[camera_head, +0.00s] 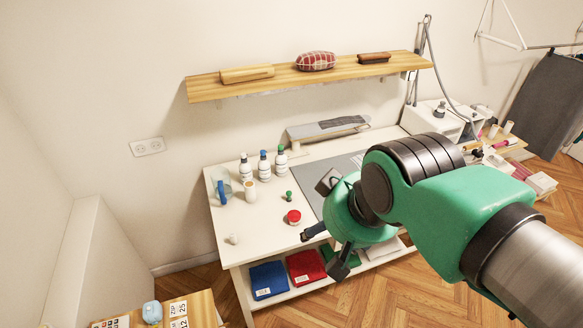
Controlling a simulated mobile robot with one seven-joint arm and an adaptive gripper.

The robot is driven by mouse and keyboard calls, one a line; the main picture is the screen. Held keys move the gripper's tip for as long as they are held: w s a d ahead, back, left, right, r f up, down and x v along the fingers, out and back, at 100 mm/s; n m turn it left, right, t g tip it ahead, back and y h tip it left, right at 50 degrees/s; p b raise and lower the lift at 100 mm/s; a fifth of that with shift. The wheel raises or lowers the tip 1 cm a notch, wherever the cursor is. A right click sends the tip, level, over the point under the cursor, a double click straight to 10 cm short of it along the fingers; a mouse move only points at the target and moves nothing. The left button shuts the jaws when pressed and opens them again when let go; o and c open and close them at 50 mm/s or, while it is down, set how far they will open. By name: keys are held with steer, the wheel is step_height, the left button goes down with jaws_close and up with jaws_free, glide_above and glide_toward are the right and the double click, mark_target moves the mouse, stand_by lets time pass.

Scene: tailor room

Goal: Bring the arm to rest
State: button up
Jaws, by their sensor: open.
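My gripper (327,250) is at the end of my green arm, in front of the white table (222,245) near its front edge. Its dark fingers are spread apart and I see nothing between them. The arm comes in from the lower right and hides the right part of the table and part of the grey mat (312,187). I cannot tell how far above the table the fingers are.
Several bottles (264,165), a red round item (293,217) and a small green-topped item (289,197) stand on the table. Folded blue cloth (268,280) and red cloth (305,267) lie on the shelf below. A wooden wall shelf (215,88) hangs above.

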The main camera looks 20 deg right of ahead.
step_height(320, 180, down, 6)
steer(key=b, duration=0.5)
steer(key=shift+b, duration=0.3)
